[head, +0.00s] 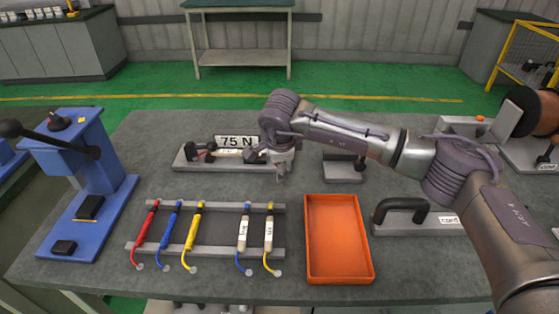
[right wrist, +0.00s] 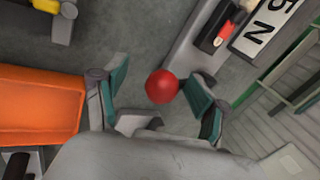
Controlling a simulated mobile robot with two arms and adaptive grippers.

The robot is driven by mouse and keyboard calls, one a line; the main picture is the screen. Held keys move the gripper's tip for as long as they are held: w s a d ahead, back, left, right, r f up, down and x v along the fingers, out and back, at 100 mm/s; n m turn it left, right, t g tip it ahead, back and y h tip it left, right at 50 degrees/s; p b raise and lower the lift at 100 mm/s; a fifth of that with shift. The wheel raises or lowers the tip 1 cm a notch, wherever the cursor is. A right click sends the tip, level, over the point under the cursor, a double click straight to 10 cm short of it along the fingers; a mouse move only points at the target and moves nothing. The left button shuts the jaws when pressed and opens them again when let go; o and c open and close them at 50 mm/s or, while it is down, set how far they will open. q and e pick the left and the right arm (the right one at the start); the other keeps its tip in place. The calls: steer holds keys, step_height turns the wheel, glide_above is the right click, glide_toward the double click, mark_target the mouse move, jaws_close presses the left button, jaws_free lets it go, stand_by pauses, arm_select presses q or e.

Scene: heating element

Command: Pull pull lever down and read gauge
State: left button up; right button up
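A grey base (head: 190,165) at the back middle of the bench carries a "75 N" sign (head: 237,141) and a white cylindrical part (head: 230,154) with a dark and red piece at its left end. My right gripper (head: 283,172) points down at the right end of this base. In the right wrist view a red ball (right wrist: 161,86) shows between the two spread fingers, nearer the right-hand one, with clear gaps. The gripper is open. The ball is hidden in the head view. I cannot make out a gauge dial. My left gripper is out of view.
A blue press (head: 85,190) with a black handle stands at left. A rack (head: 215,207) holds several coloured tools. An orange tray (head: 314,268) lies right of it. A block with a black handle (head: 400,206) and a dark block (head: 342,172) sit near my right arm.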

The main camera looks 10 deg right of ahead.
steer(key=shift+s+f, duration=0.15)
steer(key=shift+f, duration=0.2)
steer(key=v, duration=1.2)
steer(key=shift+r, duration=0.35)
